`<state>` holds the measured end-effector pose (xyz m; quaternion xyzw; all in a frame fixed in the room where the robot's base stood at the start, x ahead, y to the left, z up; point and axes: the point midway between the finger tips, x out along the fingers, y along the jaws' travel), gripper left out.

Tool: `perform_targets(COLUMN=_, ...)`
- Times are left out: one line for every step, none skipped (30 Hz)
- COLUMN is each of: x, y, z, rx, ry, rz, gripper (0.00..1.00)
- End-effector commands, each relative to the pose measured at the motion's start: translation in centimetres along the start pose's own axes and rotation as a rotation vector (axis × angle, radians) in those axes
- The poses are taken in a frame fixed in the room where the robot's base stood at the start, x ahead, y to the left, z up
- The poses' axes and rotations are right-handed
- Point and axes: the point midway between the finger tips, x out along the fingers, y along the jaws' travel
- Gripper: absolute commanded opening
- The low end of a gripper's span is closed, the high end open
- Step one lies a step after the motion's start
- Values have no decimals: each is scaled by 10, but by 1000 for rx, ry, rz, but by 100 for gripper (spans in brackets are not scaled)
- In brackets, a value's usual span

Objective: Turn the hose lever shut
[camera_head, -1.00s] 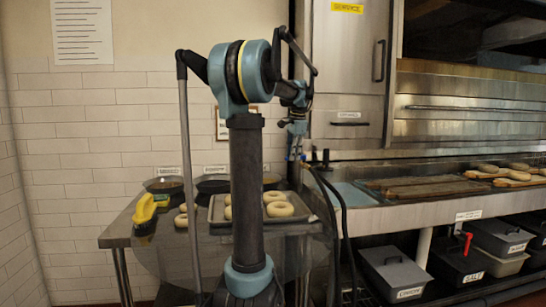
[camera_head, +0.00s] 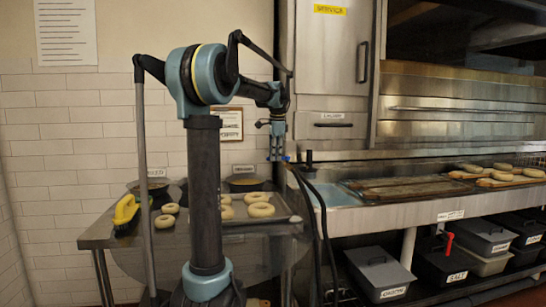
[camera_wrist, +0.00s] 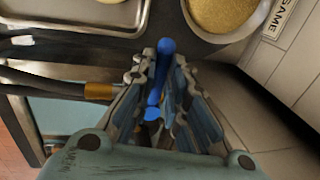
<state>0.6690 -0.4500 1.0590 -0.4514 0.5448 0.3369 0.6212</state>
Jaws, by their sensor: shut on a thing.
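The hose lever (camera_wrist: 165,62) is a blue bar that runs between my gripper's fingers in the wrist view. My gripper (camera_wrist: 163,72) is shut on it, with the bar's rounded end showing past the fingertips. Part of the lever is hidden by the fingers. A brass fitting (camera_wrist: 98,91) on a dark hose (camera_wrist: 45,84) lies just left of the fingers. In the head view my gripper (camera_head: 277,155) points down beside the counter's left end, with a small bit of blue at its tip. Black hoses (camera_head: 318,215) hang below it.
A tray of bagels (camera_head: 291,217) sits on the steel table (camera_head: 95,238) behind my arm, with a yellow brush (camera_head: 125,210). A seed bowl (camera_wrist: 222,14) is close beyond the gripper. The counter (camera_head: 400,211) with bins below stands to the right.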

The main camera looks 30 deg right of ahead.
Motion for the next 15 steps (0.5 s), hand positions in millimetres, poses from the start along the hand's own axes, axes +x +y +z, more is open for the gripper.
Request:
perform_targets(x=-1, y=-2, z=0, rx=0, ry=1, rz=-5, gripper=0)
perform_targets(x=-1, y=-2, z=-1, rx=0, ry=1, rz=-5, gripper=0)
perform_targets(x=-1, y=-2, z=-1, rx=0, ry=1, rz=-6, gripper=16)
perform_targets(x=-1, y=-2, z=-1, rx=0, ry=1, rz=-6, gripper=23)
perform_targets(x=-1, y=-2, z=-1, rx=0, ry=1, rz=-6, gripper=30)
perform_targets(x=-1, y=-2, z=-1, rx=0, ry=1, rz=-5, gripper=34)
perform_targets(x=-1, y=-2, z=-1, rx=0, ry=0, rz=-5, gripper=34)
perform_targets(x=-1, y=-2, z=-1, rx=0, ry=0, rz=-4, gripper=34)
perform_targets(x=-1, y=-1, z=-1, rx=0, ry=0, rz=-4, gripper=34)
perform_targets(x=-1, y=-1, z=0, rx=0, ry=0, rz=-3, gripper=34)
perform_targets(x=-1, y=-1, z=0, rx=0, ry=0, rz=-3, gripper=34)
perform_targets(x=0, y=-1, z=0, rx=0, ry=0, rz=-3, gripper=34)
perform_targets(x=0, y=-1, z=0, rx=0, ry=0, rz=-3, gripper=34)
perform_targets(x=0, y=-1, z=0, rx=0, ry=0, rz=-2, gripper=34)
perform_targets(x=-1, y=-1, z=0, rx=0, ry=0, rz=-2, gripper=34)
